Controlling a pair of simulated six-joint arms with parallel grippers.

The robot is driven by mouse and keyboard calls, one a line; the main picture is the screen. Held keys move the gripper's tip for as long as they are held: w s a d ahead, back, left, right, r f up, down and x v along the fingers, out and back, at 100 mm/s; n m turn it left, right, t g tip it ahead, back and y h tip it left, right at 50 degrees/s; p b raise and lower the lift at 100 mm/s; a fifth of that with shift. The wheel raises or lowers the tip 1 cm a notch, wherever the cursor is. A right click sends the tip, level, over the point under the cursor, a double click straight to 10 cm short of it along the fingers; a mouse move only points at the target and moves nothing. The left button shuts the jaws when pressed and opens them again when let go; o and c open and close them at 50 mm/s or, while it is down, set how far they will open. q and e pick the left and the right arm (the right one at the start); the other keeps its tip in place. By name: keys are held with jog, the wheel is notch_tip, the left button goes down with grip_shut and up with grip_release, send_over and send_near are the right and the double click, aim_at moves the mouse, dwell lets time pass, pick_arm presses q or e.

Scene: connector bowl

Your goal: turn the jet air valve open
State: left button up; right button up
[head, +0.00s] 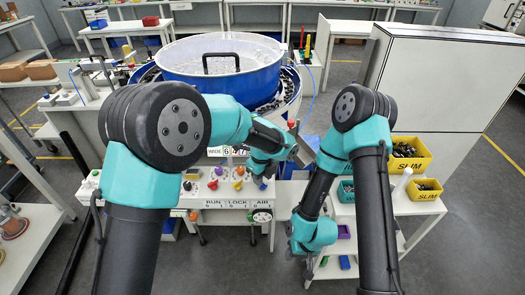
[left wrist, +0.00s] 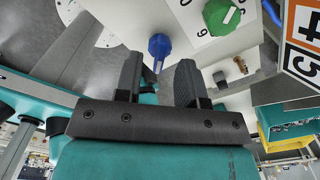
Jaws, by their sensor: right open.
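A white control panel (head: 225,191) stands below the blue bowl, with several coloured knobs and the labels RUN, LOCK and AIR. A blue knob (head: 262,184) is at its right end. I cannot read which knob is the jet air valve. My left gripper (left wrist: 158,72) is open. A green knob (left wrist: 222,16) sits to the right. My right gripper (head: 309,278) is open and empty, low beside the panel.
The large blue bowl (head: 220,62) stands behind the panel. Yellow bins (head: 408,155) marked SLIM and a purple bin (head: 343,232) are on the right stand. A tall grey cabinet (head: 450,90) is behind them. Floor is clear at the far right.

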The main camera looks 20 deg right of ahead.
pick_arm(q)
notch_tip(320, 180, up, 16)
dwell(0.5)
jog(key=shift+f, duration=0.15)
